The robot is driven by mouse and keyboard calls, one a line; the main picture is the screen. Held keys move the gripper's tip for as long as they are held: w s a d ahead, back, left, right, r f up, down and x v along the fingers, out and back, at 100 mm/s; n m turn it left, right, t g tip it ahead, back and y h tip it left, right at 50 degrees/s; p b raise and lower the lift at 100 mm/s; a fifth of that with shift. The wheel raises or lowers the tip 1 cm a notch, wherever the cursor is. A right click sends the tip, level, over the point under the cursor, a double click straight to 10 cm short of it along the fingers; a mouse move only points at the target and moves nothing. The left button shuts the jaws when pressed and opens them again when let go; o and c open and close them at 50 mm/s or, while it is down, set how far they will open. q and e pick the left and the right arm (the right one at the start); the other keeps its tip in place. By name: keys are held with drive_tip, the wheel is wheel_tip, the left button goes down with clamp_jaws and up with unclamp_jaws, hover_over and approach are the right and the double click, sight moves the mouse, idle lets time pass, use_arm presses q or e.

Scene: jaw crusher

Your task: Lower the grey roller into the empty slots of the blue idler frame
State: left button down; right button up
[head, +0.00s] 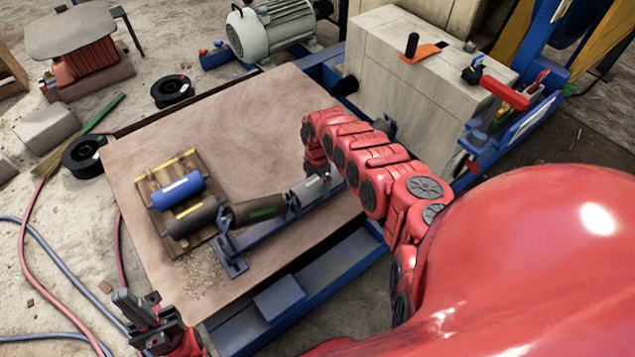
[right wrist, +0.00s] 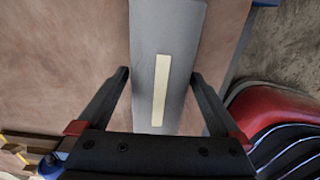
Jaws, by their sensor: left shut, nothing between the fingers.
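The grey roller (head: 308,190) is at the right end of the blue idler frame (head: 285,231), tilted up to the right. I cannot tell whether its ends sit in the slots. The right wrist view shows its pale label (right wrist: 160,90). My right gripper (right wrist: 161,75) has a finger against each side of this roller. The head view shows that gripper (head: 318,172) coming down on it from above, hiding part of it. A dark roller with a green label (head: 257,209) lies in the frame's middle. My left gripper (head: 128,302) is shut and empty at the lower left, off the table.
A slatted wooden pallet (head: 150,187) holds a blue roller (head: 178,190) and a dark roller (head: 192,218), the latter close to the frame's left end. Gravel lies near the tabletop's front edge. The back of the tabletop (head: 235,125) is clear. A pale block-shaped machine stands behind.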

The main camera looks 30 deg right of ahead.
sight(318, 179)
wheel_tip(318, 179, up, 17)
drive_tip(key=p, duration=0.5)
drive_tip(key=shift+r, duration=0.2)
